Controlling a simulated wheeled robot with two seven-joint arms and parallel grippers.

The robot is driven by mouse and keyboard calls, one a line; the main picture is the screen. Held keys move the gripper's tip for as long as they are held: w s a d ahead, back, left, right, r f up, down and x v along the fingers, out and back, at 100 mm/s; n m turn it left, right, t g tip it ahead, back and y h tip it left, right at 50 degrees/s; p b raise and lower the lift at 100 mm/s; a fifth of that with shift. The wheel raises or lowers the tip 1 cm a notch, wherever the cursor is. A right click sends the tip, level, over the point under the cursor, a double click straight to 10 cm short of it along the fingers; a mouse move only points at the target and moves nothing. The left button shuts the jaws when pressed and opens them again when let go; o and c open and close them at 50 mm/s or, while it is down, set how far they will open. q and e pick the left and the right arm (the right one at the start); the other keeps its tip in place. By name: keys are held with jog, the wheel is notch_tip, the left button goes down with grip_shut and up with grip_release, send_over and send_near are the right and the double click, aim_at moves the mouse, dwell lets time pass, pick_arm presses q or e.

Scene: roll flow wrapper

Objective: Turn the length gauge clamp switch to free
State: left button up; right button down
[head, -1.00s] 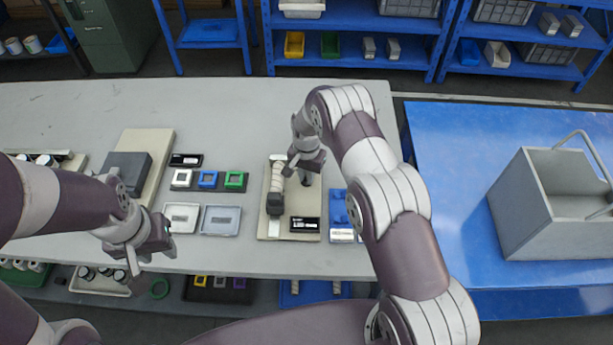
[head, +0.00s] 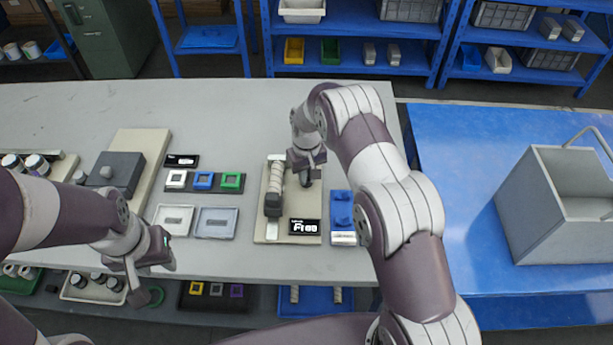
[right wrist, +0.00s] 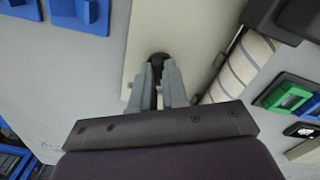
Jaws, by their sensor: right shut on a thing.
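The length gauge is a beige plate (head: 261,232) on the table, with a pale ribbed roll (head: 276,180) and a black block (head: 273,204) on it. A black display (head: 304,227) at its front reads what looks like "Free". My right gripper (head: 304,178) is over the plate, right of the roll. In the right wrist view its two fingers (right wrist: 158,88) are shut on a small black knob, the clamp switch (right wrist: 158,61), largely hidden between them. My left gripper (head: 150,262) hangs empty in front of the table edge at the left; its finger gap is unclear.
Blue blocks (head: 341,210) lie just right of the plate. Two shallow trays (head: 216,222) and a row of coloured square frames (head: 204,182) lie to its left. A grey bin (head: 540,210) stands on the blue table at right. The grey table behind is clear.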

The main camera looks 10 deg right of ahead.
jog(key=shift+w+r+n, duration=0.1)
jog(key=shift+n, duration=0.4)
jog(key=c, duration=1.1)
grip_release()
jog(key=shift+c, duration=0.2)
notch_tip(320, 180, up, 13)
jog(key=b, duration=0.1)
jog(key=shift+f, duration=0.2)
